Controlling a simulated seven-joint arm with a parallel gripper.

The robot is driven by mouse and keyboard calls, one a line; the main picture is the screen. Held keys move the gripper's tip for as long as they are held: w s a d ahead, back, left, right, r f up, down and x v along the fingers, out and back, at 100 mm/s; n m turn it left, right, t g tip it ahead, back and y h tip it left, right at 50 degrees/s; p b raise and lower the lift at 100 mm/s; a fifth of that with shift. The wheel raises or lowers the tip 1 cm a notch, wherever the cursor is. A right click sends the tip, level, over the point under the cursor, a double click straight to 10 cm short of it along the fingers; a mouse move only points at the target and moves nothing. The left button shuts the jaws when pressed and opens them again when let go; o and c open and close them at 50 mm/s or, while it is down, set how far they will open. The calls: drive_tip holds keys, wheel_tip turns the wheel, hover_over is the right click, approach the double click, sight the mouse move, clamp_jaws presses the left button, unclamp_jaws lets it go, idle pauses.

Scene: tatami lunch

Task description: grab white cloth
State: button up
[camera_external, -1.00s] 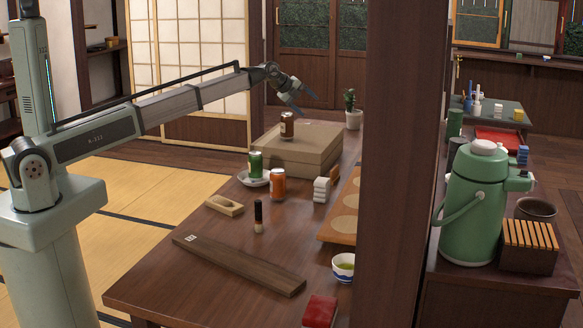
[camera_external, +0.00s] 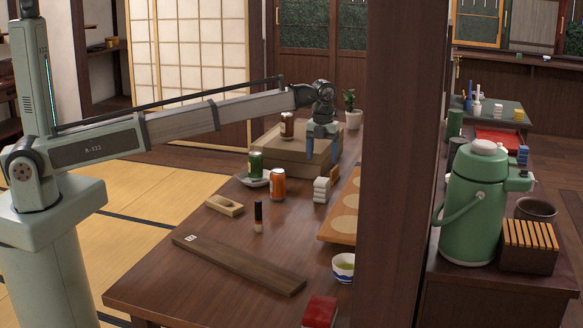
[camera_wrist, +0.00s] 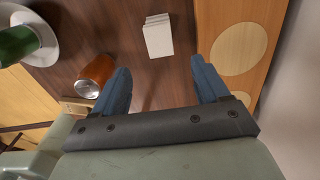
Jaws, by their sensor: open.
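The white cloth (camera_external: 321,190) is a small stack of folded white layers on the table, right of the orange can. In the wrist view the white cloth (camera_wrist: 158,36) lies at the top middle, beyond and between my two fingers. My gripper (camera_external: 321,158) is above the table, over the back of the cloth, with its blue fingers pointing down. In the wrist view my gripper (camera_wrist: 160,85) is open and empty, its fingers spread wide. The cloth is apart from both fingers.
An orange can (camera_external: 278,184) stands close left of the cloth. A green can (camera_external: 256,164) stands on a white plate (camera_external: 247,181). A large box (camera_external: 277,155) with a brown can (camera_external: 287,125) lies behind. A wooden board with round insets (camera_external: 334,231) and a pillar (camera_external: 395,200) are at right.

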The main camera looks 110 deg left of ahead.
sight(321, 180)
wheel_tip(321, 180, down, 8)
drive_tip(key=shift+a+r, duration=0.1)
drive_tip(key=shift+r, duration=0.15)
drive_tip(key=shift+a+f, duration=0.15)
drive_tip(key=shift+f, duration=1.25)
drive_tip(key=shift+a+f, duration=0.1)
drive_tip(key=shift+f, duration=1.25)
drive_tip(key=c, duration=1)
